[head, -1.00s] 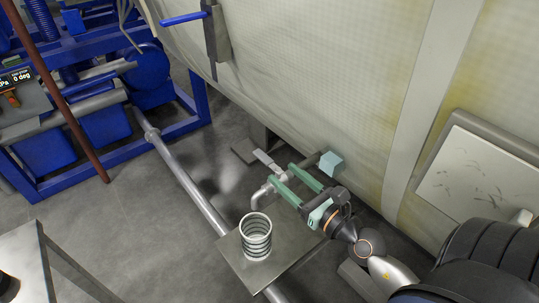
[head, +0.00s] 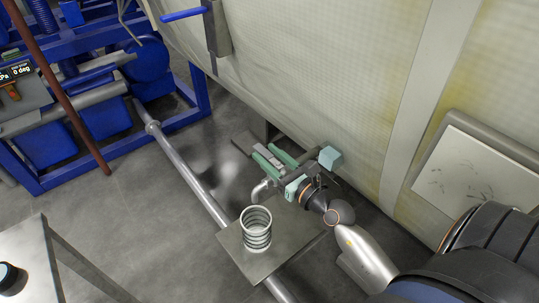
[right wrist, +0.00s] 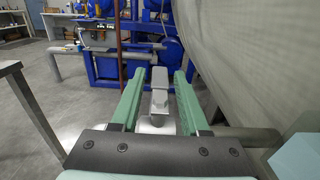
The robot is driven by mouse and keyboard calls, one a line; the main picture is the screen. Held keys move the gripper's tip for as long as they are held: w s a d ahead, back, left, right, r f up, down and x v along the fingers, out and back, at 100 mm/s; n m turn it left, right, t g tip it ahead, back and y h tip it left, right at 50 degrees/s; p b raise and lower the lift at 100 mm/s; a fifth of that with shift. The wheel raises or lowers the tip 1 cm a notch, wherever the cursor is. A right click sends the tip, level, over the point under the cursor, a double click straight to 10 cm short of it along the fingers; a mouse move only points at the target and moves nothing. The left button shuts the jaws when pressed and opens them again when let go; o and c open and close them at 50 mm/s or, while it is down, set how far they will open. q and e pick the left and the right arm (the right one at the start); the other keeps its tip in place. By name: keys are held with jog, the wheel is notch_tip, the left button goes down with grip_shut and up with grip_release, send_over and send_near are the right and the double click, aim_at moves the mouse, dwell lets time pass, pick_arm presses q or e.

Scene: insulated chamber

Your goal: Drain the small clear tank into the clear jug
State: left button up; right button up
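A clear, ringed open-topped vessel (head: 257,231), which looks like the clear jug, stands upright on a metal plate (head: 287,238). A bent metal spout (head: 262,188) ends just above and behind it. My right gripper (head: 264,151) is open, its green fingers over the pipework beside the chamber wall. In the right wrist view, a grey lever handle (right wrist: 159,78) lies between the open fingers (right wrist: 160,71), with gaps on both sides. I cannot make out the small clear tank. No liquid can be made out in the vessel. My left gripper is not in view.
Blue framed machinery (head: 110,120) stands at upper left, a metal table (head: 28,255) at lower left.

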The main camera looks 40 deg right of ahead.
grip_shut()
dwell(1.1)
